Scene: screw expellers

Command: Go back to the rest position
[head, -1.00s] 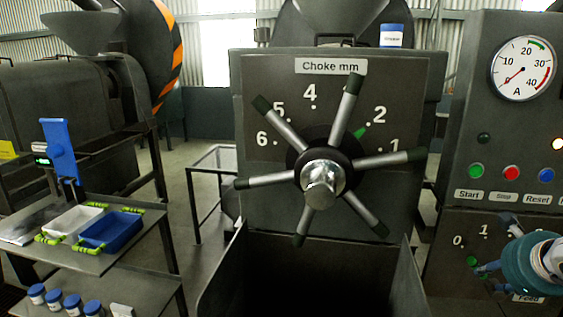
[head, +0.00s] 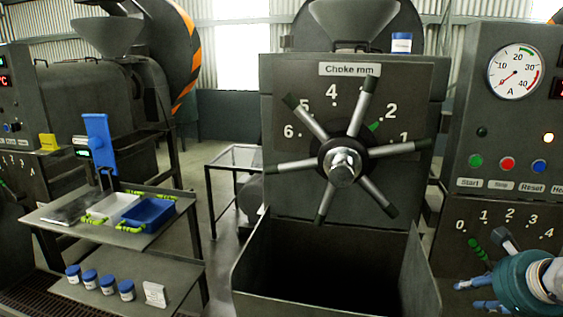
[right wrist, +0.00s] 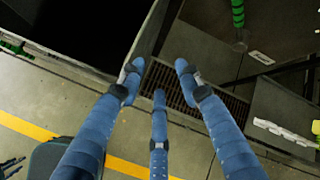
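My right gripper (head: 468,295) is at the lower right of the head view, below the feed dial's green-tipped lever (head: 478,249) and apart from it. In the right wrist view its three blue fingers (right wrist: 158,76) are spread, with nothing between them. The floor lies beyond them.
The choke handwheel (head: 343,165) is on the press front, above an open dark chute (head: 330,265). A control panel (head: 500,120) stands at the right. A shelf table (head: 60,218) at the left carries a white tray (head: 112,206) and a blue tray (head: 148,214).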

